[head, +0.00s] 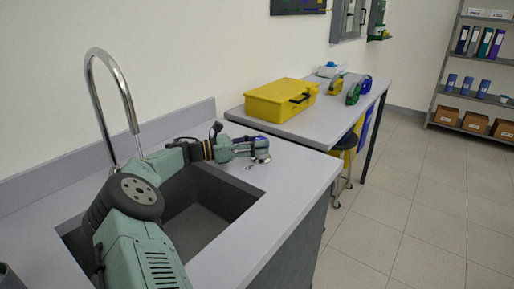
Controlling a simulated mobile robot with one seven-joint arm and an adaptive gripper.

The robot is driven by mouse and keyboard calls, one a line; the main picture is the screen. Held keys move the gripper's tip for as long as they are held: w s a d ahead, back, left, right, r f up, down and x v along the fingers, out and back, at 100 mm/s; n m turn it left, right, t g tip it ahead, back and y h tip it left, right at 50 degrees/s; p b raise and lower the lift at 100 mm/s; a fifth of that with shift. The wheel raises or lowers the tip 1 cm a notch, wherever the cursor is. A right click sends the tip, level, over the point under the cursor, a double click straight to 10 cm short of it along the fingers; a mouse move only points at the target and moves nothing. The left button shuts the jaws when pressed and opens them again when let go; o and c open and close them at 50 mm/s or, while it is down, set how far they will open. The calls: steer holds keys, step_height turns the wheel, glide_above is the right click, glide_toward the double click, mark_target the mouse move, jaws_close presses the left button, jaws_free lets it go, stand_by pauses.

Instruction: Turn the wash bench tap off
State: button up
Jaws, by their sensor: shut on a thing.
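The tap's tall chrome gooseneck spout (128,105) rises at the left and arches over the grey sink. My arm reaches across the sink, and my gripper (262,151) is low over the bench top, to the right of the basin and well apart from the spout. It is shut on a small silvery piece there, which looks like the tap's handle, though the fingers mostly hide it. How the handle is turned cannot be told.
The sink basin (204,207) is sunk in the grey wash bench (287,172), with a low upstand along the wall. A second bench behind holds a yellow toolbox (281,101) and small tools. The tiled floor at right is clear.

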steer(key=shift+w+m+g+h+b, duration=0.15)
steer(key=shift+m+g+h+b, duration=0.15)
steer(key=shift+m+g+b, duration=1)
steer(key=o, duration=1.2)
steer(key=shift+n, duration=0.3)
steer(key=shift+c, duration=0.2)
step_height(320, 180, up, 10)
